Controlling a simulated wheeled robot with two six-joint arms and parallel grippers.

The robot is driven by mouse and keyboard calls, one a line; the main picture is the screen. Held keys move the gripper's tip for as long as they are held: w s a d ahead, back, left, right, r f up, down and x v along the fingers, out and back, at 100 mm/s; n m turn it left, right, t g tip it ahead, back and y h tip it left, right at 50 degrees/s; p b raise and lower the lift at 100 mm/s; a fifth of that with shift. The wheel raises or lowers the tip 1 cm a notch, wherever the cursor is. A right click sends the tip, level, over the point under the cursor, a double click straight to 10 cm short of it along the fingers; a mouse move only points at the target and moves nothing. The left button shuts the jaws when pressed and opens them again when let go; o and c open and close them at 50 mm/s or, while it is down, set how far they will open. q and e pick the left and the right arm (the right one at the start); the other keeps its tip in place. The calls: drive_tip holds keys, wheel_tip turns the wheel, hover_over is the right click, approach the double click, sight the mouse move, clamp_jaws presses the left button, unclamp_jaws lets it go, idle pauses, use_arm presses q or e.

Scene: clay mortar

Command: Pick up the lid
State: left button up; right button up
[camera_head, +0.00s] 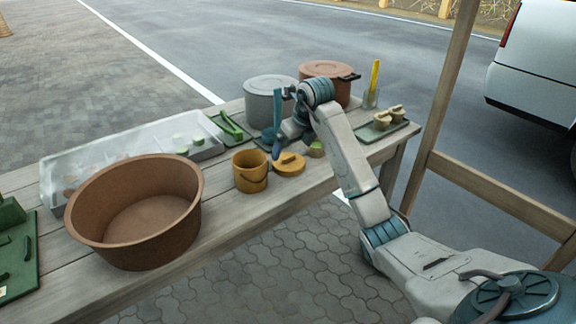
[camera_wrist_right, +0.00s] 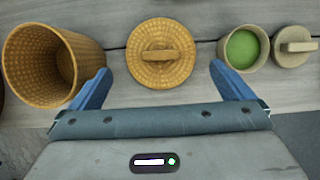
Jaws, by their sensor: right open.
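The ochre lid (camera_head: 289,164) is round with a bar handle and lies flat on the wooden table, beside an open ochre pot (camera_head: 250,172). In the right wrist view the lid (camera_wrist_right: 160,70) looks woven and sits centred just beyond my right gripper (camera_wrist_right: 160,84). Its two blue fingers are spread wide, with nothing between them. In the head view my right gripper (camera_head: 279,140) is over the table just behind and left of the lid. The open woven pot (camera_wrist_right: 38,68) is left of the lid in the wrist view. My left gripper is out of view.
A small cup with green contents (camera_wrist_right: 241,48) and a small pale lid (camera_wrist_right: 292,46) are right of the lid. A grey lidded pot (camera_head: 268,103), brown lidded pot (camera_head: 325,82), pale tray (camera_head: 150,135) and large brown basin (camera_head: 140,245) also stand on the table (camera_head: 235,225).

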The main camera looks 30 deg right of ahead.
sight(289, 157)
drive_tip(key=x, duration=0.5)
drive_tip(key=shift+f, duration=0.15)
drive_tip(key=c, duration=0.7)
